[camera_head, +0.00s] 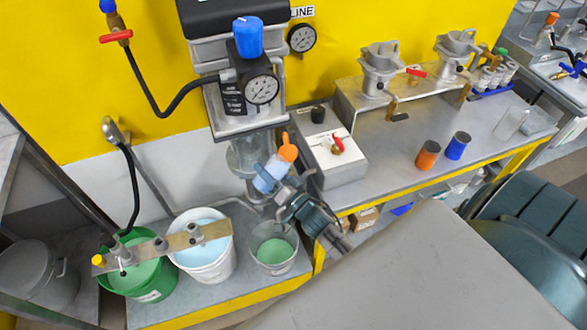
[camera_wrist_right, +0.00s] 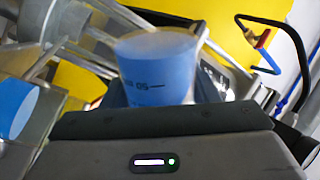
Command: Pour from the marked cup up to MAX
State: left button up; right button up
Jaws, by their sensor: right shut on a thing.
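My right gripper (camera_head: 285,195) is shut on a light blue cup (camera_head: 268,176) beside the clear vessel (camera_head: 243,157) under the gauge unit. The cup looks tilted in the head view; its rim is too small to make out. In the right wrist view, the blue cup (camera_wrist_right: 155,68) stands up beyond the jaws and shows dark printed markings and a line. An orange part (camera_head: 288,148) shows right by the cup's upper end. I cannot tell whether liquid is flowing, and no MAX mark can be read. My left gripper is not in view.
A clear bucket with green liquid (camera_head: 274,250), a white bucket (camera_head: 206,263) and a green bucket (camera_head: 150,290) stand below on the lower shelf. A grey box with a red handle (camera_head: 333,155) is close right. Orange (camera_head: 427,156) and blue (camera_head: 458,146) cylinders stand on the bench.

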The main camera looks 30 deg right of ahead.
jog(key=shift+f+m+b, duration=0.15)
jog(key=shift+m+b, duration=0.45)
jog(key=shift+b, duration=0.1)
dwell(0.7)
jog(key=shift+f+m+t+h+b, duration=0.3)
jog(key=shift+f+m+b, duration=0.75)
jog(key=shift+b, duration=0.95)
dwell(1.0)
jog(key=shift+r, duration=0.1)
dwell(0.5)
